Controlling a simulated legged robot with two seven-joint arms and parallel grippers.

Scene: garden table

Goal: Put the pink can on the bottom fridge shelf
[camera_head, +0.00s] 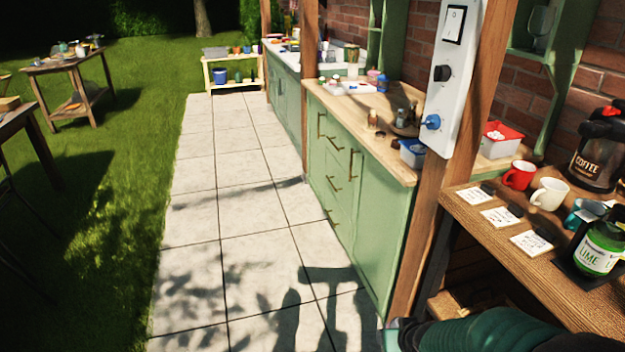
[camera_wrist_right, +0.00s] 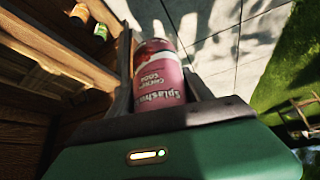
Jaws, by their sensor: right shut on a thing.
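The pink can (camera_wrist_right: 160,77), with white lettering, is between the two fingers of my right gripper (camera_wrist_right: 161,70) in the right wrist view. The gripper is shut on it, and the lettering appears upside down in this view. The can is not visible in the head view, where only part of my green right arm (camera_head: 490,330) shows at the bottom right. The fridge and its bottom shelf are not recognisable in either view. My left gripper is not in view.
A wooden counter (camera_head: 570,290) at the right holds a red mug (camera_head: 519,175), a white mug (camera_head: 549,194), paper cards and a coffee pot (camera_head: 597,150). Green cabinets (camera_head: 345,205) line the right side. The paved path (camera_head: 235,240) is clear, with grass to its left.

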